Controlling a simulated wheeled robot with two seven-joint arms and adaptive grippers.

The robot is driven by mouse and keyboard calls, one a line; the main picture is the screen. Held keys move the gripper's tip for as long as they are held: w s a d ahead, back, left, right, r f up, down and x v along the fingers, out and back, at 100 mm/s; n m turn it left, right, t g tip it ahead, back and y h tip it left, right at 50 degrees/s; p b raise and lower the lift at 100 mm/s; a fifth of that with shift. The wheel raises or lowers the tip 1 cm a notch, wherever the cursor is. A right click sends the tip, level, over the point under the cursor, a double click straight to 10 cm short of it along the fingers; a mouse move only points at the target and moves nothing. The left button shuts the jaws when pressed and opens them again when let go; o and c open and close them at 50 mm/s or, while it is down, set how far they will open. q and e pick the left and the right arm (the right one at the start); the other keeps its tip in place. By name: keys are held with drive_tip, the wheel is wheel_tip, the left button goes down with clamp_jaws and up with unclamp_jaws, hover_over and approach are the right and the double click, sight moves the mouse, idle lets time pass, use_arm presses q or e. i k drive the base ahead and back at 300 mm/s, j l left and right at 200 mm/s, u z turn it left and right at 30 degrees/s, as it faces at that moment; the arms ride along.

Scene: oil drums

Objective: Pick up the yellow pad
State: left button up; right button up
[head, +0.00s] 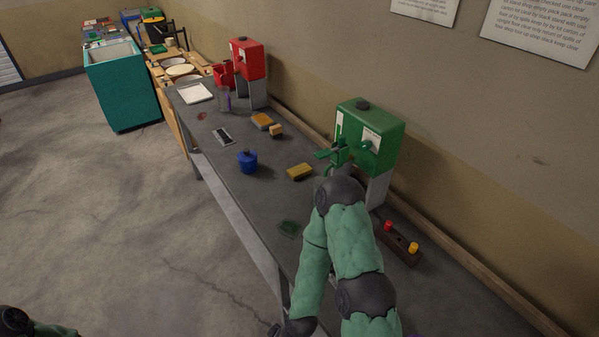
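The yellow pad (300,171) lies flat on the grey bench, left of the green drum and right of the blue pot. Nothing touches it. My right arm comes in from the bottom, its elbow near the green drum, and folds back down. The end of that arm, with my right gripper (277,329), is at the bottom edge, mostly cut off, well away from the pad. I cannot tell whether it is open. Of my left arm only a part shows in the bottom left corner; its gripper is out of view.
The bench (262,196) also bears a blue pot (247,161), a green pad (289,228), an orange-yellow block (262,120), a red drum (248,59), a green drum (369,138) and a wooden holder (402,246). The wall (450,110) runs behind. Floor (100,220) is open at left.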

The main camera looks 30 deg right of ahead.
sight(302, 170)
drive_tip(key=i+j, duration=0.2)
drive_tip(key=i, duration=0.3)
drive_tip(key=i+j, duration=0.2)
drive_tip(key=i, duration=0.25)
drive_tip(key=i+j, duration=0.2)
drive_tip(key=i, duration=0.3)
drive_tip(key=i+j+z, duration=0.1)
drive_tip(key=i, duration=0.4)
drive_tip(key=i+j, duration=0.3)
drive_tip(key=i, duration=0.15)
